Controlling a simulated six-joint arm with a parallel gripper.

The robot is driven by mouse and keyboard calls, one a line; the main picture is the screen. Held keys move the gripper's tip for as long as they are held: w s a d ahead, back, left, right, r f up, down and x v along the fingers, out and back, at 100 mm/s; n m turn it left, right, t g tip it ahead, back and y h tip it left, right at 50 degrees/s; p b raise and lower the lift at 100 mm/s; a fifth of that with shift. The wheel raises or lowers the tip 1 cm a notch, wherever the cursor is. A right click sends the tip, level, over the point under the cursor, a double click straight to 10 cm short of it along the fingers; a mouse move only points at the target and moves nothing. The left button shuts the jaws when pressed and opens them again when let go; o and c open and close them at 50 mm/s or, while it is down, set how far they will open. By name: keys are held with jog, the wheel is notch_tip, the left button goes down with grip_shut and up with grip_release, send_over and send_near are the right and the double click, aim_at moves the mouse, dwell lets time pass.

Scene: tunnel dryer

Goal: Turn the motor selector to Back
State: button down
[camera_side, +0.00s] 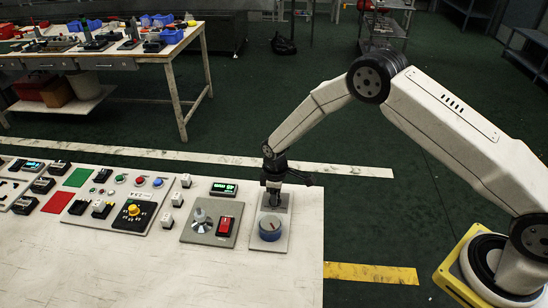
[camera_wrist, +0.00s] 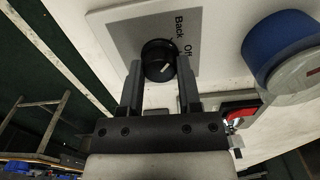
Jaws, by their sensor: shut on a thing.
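The motor selector (camera_wrist: 158,58) is a round black knob with a short white mark, on a grey plate (camera_wrist: 118,37) printed "Back" and "Off". The mark slants, its upper end toward the right; I cannot tell for sure which word it points at. My gripper (camera_wrist: 160,75) is shut on the knob, one finger on each side. In the side view my gripper (camera_side: 273,188) points down onto the plate's far end and hides the knob.
A large blue dial (camera_side: 270,228) sits on the panel just nearer the camera; it also shows at the right of the wrist view (camera_wrist: 285,45). To the left are a panel with a red rocker switch (camera_side: 225,226) and a button panel (camera_side: 125,199). Bare white bench lies in front.

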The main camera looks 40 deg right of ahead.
jog(key=shift+n, duration=0.4)
jog(key=shift+c, duration=1.4)
grip_release()
jog(key=shift+r, duration=0.15)
jog(key=shift+r, duration=3.75)
